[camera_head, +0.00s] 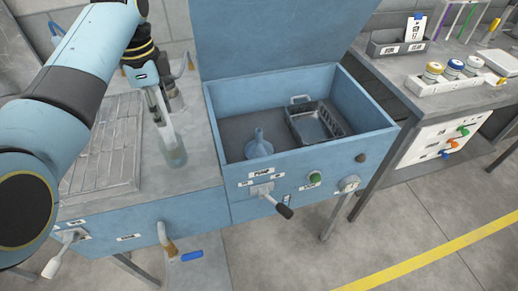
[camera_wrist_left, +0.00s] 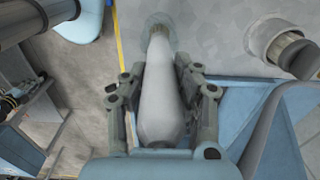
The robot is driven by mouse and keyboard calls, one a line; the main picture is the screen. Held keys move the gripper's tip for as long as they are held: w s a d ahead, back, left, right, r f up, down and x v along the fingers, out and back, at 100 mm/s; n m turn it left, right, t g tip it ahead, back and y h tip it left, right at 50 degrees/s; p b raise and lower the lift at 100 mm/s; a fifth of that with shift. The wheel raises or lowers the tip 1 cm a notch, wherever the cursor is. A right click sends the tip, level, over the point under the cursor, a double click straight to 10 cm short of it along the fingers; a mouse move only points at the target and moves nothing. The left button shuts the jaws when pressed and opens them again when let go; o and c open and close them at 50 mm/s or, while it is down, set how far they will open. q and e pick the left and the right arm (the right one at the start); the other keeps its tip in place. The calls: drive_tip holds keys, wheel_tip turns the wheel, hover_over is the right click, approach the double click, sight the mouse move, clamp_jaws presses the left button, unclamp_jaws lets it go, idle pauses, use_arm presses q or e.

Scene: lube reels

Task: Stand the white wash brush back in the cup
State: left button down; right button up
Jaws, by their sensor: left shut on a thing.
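In the head view, my left gripper (camera_head: 158,98) is over the grey counter at the left, fingers pointing down. It is shut on the white wash brush (camera_head: 167,122), which hangs nearly upright, slightly tilted. The pale handle of the brush (camera_wrist_left: 162,95) lies between both fingers in the left wrist view. The clear cup (camera_head: 174,154) stands on the counter at the brush's lower end. The cup's round rim (camera_wrist_left: 160,20) surrounds the brush tip in the wrist view. The tip appears inside the cup, but its depth is unclear. My right gripper is not in view.
A ribbed metal drainboard (camera_head: 104,150) lies left of the cup. Right of it is an open blue cabinet (camera_head: 275,165) with a blue funnel (camera_head: 258,146) and a metal basket (camera_head: 314,124). A grey fitting (camera_head: 173,92) stands behind my gripper. Bare counter lies in front of the cup.

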use_arm(q)
drive_tip(key=shift+f, duration=0.35)
drive_tip(key=shift+f, duration=0.55)
drive_tip(key=c, duration=0.9)
unclamp_jaws()
wheel_tip(320, 180, up, 8)
drive_tip(key=shift+f, duration=0.25)
